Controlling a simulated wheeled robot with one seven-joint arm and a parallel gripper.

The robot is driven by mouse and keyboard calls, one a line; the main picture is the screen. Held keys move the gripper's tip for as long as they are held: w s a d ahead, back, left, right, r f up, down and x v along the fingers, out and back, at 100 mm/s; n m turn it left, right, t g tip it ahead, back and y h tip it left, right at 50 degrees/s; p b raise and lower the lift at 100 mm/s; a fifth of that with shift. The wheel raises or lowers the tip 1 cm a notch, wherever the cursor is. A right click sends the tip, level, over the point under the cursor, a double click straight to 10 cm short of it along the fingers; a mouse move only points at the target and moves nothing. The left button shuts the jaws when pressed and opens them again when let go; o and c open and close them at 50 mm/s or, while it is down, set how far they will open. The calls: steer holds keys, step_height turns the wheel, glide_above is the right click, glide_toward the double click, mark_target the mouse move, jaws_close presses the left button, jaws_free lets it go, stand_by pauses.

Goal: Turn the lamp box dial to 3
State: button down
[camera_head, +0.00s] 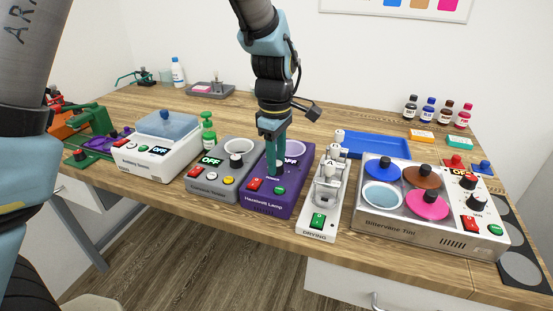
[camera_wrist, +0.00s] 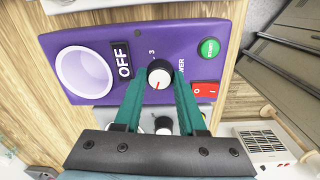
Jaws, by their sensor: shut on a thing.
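The lamp box is purple; its front (camera_head: 285,195) carries the lettering "Lamp" in the head view, and its panel (camera_wrist: 190,38) fills much of the wrist view. Its dial (camera_wrist: 159,73) is a black knob with a white face and a red mark. A printed 3 stands just above the dial; the exact direction of the mark is hard to read. The box's display (camera_wrist: 122,60) reads OFF. My gripper (camera_wrist: 159,78) is shut on the dial, one teal finger on each side. In the head view, my gripper (camera_head: 273,158) comes down over the box and hides the dial.
On the lamp box are a green start button (camera_wrist: 209,48) and a red power switch (camera_wrist: 205,89). A grey box (camera_head: 222,180) stands close on the left. A white drying rack (camera_head: 317,222) stands close on the right, with a steel tinting machine (camera_head: 400,226) beyond it.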

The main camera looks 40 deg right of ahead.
steer(key=shift+m, duration=0.4)
steer(key=m, duration=0.6)
steer(key=shift+w, duration=0.1)
steer(key=m, duration=0.7)
steer(key=shift+m, duration=0.3)
steer(key=m, duration=0.3)
steer(key=shift+m+g+p, duration=0.3)
steer(key=shift+p, duration=0.05)
steer(key=m, duration=0.3)
steer(key=shift+r+m+p, duration=0.1)
steer(key=shift+m+p, duration=0.2)
steer(key=shift+p, duration=0.1)
steer(key=m+p, duration=0.1)
steer(key=m, duration=0.5)
steer(key=shift+d+y+p, duration=0.15)
steer(key=shift+y+p, duration=0.15)
steer(key=shift+p, duration=0.1)
steer(key=shift+m, duration=0.4)
